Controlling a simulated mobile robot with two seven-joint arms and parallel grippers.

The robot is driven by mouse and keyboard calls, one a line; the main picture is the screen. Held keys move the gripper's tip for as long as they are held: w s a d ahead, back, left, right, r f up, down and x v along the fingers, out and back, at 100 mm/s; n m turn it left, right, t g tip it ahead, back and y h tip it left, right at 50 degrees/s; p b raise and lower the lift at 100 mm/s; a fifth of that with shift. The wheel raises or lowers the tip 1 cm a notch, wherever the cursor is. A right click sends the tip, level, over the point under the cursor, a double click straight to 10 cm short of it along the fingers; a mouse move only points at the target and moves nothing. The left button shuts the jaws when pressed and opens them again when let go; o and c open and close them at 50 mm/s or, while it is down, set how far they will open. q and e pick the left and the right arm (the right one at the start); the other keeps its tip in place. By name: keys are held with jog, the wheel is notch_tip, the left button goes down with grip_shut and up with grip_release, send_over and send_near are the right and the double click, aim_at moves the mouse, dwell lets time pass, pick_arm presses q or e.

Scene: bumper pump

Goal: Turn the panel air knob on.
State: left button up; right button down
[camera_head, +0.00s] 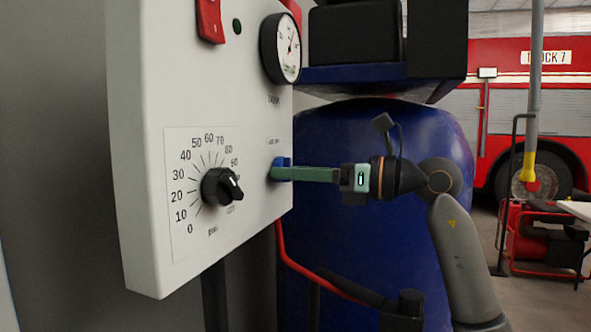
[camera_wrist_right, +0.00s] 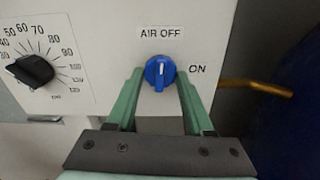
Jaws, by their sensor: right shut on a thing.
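My left gripper is not in view.
The white panel (camera_head: 145,100) also bears a black dial (camera_head: 221,187), a gauge (camera_head: 281,48) and a red switch (camera_head: 210,19). A blue tank (camera_head: 340,240) stands behind my right arm. A red hose (camera_head: 290,258) runs below the panel. A red truck (camera_head: 560,100) is far behind.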

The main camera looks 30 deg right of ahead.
pick_arm(q)
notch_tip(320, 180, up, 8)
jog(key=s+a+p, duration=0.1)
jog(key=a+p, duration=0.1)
jog(key=p, duration=1)
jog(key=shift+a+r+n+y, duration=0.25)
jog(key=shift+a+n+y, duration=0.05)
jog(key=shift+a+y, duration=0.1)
pick_arm(e)
jog(key=m, duration=1.7)
jog(key=shift+s+a+r, duration=0.1)
jog(key=shift+a+r, duration=0.05)
jog(key=shift+r, duration=0.05)
pick_arm(q)
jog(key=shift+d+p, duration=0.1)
jog(key=shift+p, duration=0.2)
pick_arm(e)
jog(key=shift+c, duration=1.5)
grip_release()
